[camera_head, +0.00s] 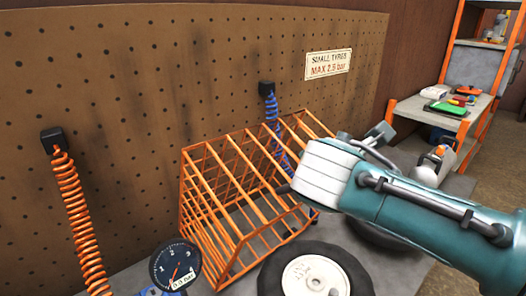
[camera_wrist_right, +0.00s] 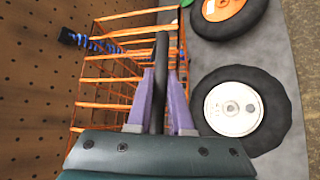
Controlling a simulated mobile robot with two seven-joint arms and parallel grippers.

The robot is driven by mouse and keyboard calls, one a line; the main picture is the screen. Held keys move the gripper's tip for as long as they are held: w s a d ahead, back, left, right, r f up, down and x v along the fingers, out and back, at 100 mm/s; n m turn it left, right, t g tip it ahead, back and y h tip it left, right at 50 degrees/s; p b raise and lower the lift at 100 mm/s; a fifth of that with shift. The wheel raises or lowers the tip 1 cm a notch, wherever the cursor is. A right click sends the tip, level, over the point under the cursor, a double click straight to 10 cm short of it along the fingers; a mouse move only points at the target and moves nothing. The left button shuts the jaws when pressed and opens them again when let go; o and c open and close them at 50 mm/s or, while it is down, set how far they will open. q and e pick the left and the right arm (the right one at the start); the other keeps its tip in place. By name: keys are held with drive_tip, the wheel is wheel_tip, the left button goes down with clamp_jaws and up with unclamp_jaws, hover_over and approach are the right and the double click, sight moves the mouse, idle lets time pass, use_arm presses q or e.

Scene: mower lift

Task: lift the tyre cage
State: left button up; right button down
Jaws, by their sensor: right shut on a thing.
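The tyre cage (camera_head: 240,190) is an orange wire frame that stands on the grey bench against the pegboard, and it also shows in the right wrist view (camera_wrist_right: 104,81). My right gripper (camera_wrist_right: 161,78) has its purple fingers on either side of a dark bar (camera_wrist_right: 162,52) at the cage and is shut on it. In the head view my right arm comes in from the right and hides most of the fingers and the bar. I cannot tell whether the cage is raised. My left gripper is not in view.
A tyre with a white rim (camera_head: 311,277) lies on the bench in front of the cage. Another tyre (camera_wrist_right: 228,12) has an orange rim. A gauge (camera_head: 175,264) is at the front left. An orange coiled hose (camera_head: 75,205) and a blue coiled hose (camera_head: 271,115) hang from the pegboard (camera_head: 150,75).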

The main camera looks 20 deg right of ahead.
drive_tip(key=c, duration=0.8)
unclamp_jaws()
drive_tip(key=shift+c, duration=0.2)
drive_tip(key=v, duration=1)
drive_tip(key=shift+p, duration=0.3)
